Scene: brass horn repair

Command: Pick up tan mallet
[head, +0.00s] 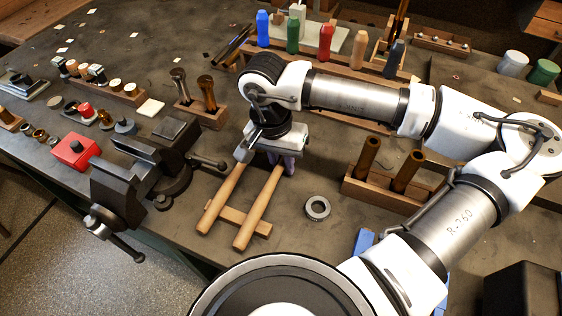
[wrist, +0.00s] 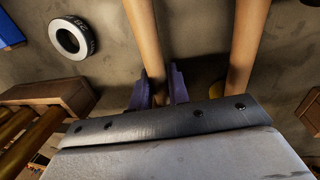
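Two mallets with light wooden handles lie side by side, a left one (head: 222,198) and a right one (head: 259,207). In the head view my gripper (head: 284,166) is at the upper end of the right handle. In the wrist view that handle (wrist: 146,35) runs between the two purple fingers of my gripper (wrist: 160,90), which stand apart, one on each side. I cannot tell whether they press on it. The other handle (wrist: 245,40) is clear of the fingers, with a yellow part at its end. The right mallet's head is hidden, so its colour cannot be told.
A wooden rest (head: 233,217) lies under the handles. A metal ring (head: 317,208) lies to the right, near a wooden block with brown tubes (head: 360,187). A dark vise (head: 135,180) stands left. Several coloured-handled tools stand in a rack behind my arm.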

